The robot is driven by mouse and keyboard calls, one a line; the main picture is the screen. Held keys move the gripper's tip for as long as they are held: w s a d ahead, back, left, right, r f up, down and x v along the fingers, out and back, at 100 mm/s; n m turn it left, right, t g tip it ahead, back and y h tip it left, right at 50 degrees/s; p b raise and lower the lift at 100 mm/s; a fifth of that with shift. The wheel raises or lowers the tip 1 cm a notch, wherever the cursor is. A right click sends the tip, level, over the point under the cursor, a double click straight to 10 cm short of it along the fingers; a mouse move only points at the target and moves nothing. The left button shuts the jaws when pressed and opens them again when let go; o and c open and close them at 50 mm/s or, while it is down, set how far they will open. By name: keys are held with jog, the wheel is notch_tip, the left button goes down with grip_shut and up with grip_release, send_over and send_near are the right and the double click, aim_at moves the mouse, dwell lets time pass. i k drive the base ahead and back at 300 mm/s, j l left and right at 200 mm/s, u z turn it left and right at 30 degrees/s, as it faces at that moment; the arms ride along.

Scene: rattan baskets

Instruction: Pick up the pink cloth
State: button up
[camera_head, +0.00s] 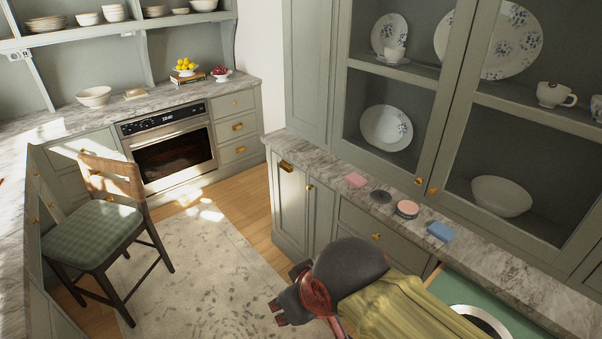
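The pink cloth (355,180) looks like a small flat pink rectangle. It lies on the marble counter (322,161) below the glass-front cabinet, left of the other small items there. My gripper (279,312) is at the lower middle of the picture, in front of the counter and below its top, apart from the pink cloth. Its fingertips point to the left. They are small and dark here, and I cannot tell whether they are open or shut. I see nothing held in them.
A dark round item (381,196), a round pink-topped item (407,208) and a blue block or cloth (441,231) lie in a row right of the pink cloth. The cabinet (428,146) rises behind them. A chair (98,220) stands left on the rug (205,265).

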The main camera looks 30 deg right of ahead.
aim_at(355, 179)
jog(key=i+j+z, duration=0.15)
jog(key=i, duration=0.3)
jog(key=i+z, duration=0.15)
jog(key=i, duration=0.3)
jog(key=i+l+z, duration=0.1)
jog(key=z, duration=0.35)
jog(key=i+z, duration=0.35)
jog(key=z, duration=0.15)
jog(key=i+z, duration=0.25)
jog(key=z, duration=0.2)
jog(key=i+l+z, duration=0.2)
jog(key=i, duration=0.15)
jog(key=i+l+z, duration=0.2)
jog(key=i+j, duration=0.1)
